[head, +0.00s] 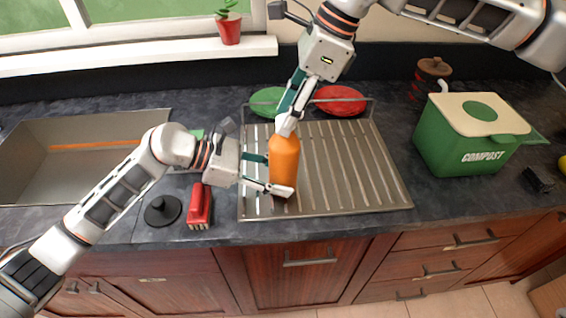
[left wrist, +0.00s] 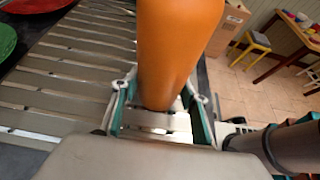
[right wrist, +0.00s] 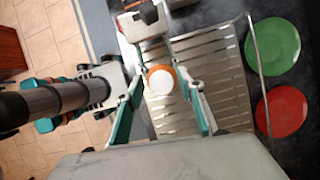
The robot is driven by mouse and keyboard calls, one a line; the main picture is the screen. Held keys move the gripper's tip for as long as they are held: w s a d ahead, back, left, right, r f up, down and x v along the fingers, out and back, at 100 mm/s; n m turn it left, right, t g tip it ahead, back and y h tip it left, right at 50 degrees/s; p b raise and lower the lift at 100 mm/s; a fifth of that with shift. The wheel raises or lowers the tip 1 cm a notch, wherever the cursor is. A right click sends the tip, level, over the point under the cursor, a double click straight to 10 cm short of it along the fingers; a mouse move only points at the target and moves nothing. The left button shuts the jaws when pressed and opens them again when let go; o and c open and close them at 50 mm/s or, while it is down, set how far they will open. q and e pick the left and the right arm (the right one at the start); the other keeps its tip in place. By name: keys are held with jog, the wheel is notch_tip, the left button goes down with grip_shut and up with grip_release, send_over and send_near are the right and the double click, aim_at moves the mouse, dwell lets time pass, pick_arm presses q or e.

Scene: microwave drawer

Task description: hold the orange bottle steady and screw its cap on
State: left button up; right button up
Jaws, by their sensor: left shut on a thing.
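The orange bottle (head: 284,165) stands upright on the metal drainboard. My left gripper (head: 276,175) is shut on its lower part from the left. In the left wrist view the bottle (left wrist: 178,45) rises between the two fingers. The white cap (right wrist: 162,82) shows at the top of the bottle in the right wrist view, ringed by orange. My right gripper (head: 287,124) points down from above at the bottle's top. Its fingers lie on either side of the cap and look apart from it. Whether the cap is seated is hidden.
The ridged drainboard (head: 365,170) is clear to the right of the bottle. A green plate (head: 267,101) and a red plate (head: 341,99) lie behind it. A red brush (head: 199,206) and black stopper (head: 163,210) lie to the left. A green compost bin (head: 450,145) stands right.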

jog(key=n+g, duration=0.2)
jog(key=n, duration=0.3)
jog(key=shift+n+g+h, duration=0.35)
jog(key=shift+n+g, duration=0.1)
jog(key=shift+n, duration=0.8)
jog(key=shift+n+g+h, duration=0.35)
jog(key=shift+n+g, duration=0.1)
jog(key=shift+n, duration=0.8)
grip_shut()
